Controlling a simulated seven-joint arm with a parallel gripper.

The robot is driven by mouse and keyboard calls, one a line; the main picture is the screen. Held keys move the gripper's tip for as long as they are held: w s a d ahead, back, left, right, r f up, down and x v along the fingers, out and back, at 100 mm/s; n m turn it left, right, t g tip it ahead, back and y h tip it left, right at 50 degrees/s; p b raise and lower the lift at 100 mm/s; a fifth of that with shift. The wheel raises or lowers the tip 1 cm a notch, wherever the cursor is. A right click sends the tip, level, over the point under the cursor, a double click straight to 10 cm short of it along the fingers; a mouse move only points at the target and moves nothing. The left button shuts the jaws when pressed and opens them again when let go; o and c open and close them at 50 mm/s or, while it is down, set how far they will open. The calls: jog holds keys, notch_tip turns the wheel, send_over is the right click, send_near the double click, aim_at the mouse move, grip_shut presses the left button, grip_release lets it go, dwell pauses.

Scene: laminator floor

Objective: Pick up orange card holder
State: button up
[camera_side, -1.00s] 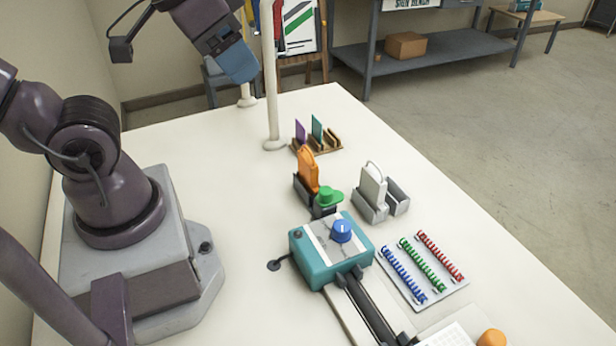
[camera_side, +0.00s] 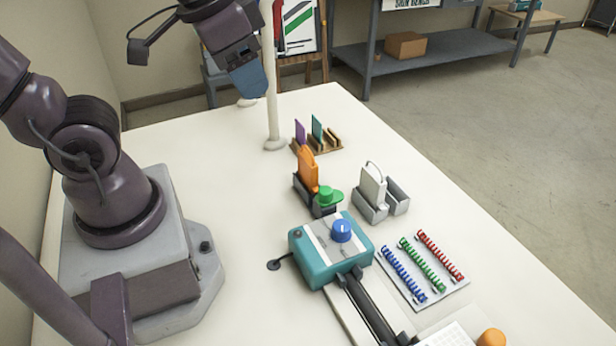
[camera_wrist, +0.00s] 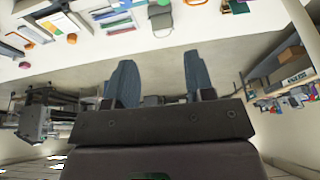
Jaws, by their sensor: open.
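The orange card holder (camera_side: 308,170) stands upright in a dark stand (camera_side: 304,193) near the middle of the white table in the side view. A green knob-like piece (camera_side: 327,196) is just in front of it. My gripper (camera_side: 256,84) is up at the top of the side view, above and behind the card holder and well apart from it. In the wrist view my gripper (camera_wrist: 157,78) shows two blue-grey fingers spread apart with nothing between them. I cannot clearly tell the card holder apart in the wrist view.
A white holder (camera_side: 373,184) in a grey stand is to the right. A wooden rack (camera_side: 328,143) with purple and teal cards and a white pole (camera_side: 271,90) stand behind. A teal machine (camera_side: 325,262) and colored coils (camera_side: 421,265) are in front.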

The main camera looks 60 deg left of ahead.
jog(key=w+a+f+m+g+y, duration=0.25)
jog(key=w+f+m+g, duration=0.25)
jog(key=w+f+m, duration=0.6)
jog(key=m+t+y, duration=0.1)
jog(key=m+y, duration=0.1)
jog(key=m, duration=0.5)
send_near(309, 160)
jog(key=x, duration=1)
jog(key=shift+f, duration=0.3)
grip_shut()
